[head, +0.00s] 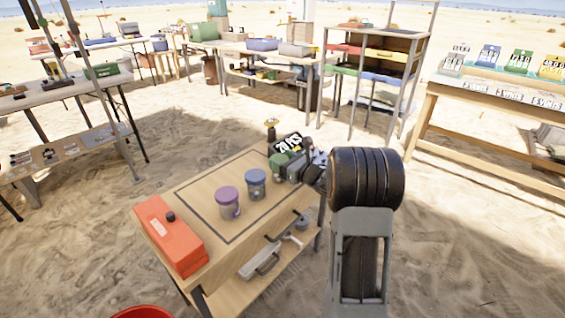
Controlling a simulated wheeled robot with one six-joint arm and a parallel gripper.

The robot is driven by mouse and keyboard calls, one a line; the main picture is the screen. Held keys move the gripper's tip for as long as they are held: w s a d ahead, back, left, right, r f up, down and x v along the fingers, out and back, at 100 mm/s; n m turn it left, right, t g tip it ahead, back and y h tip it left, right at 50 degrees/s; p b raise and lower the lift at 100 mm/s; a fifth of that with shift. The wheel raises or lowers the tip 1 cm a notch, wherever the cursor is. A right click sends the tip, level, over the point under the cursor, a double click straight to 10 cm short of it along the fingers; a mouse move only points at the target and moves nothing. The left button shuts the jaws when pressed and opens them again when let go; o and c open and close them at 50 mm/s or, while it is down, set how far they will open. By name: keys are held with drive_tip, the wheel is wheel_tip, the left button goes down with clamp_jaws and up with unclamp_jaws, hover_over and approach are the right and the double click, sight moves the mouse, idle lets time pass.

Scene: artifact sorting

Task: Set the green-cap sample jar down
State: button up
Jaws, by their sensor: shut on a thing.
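The green-cap sample jar (279,161) is at the far right part of the small wooden table (190,190), inside or near the dark outlined rectangle on its top. My gripper (291,169) reaches it from the right and is shut on it; the fingers and arm hide part of the jar. The jar looks upright. I cannot tell whether its base touches the table. A blue-cap jar (257,184) and a purple-cap jar (228,203) stand to its left in a row, apart from each other.
A red-orange box (170,234) lies at the table's left end. A dark sign (287,142) and a small brass-coloured object (271,130) stand behind the green-cap jar. The outlined area's left part is bare. A lower shelf (240,290) holds metal tools.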

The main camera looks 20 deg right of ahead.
drive_tip(key=shift+f+b, duration=0.15)
drive_tip(key=shift+b, duration=0.15)
drive_tip(key=o, duration=1.3)
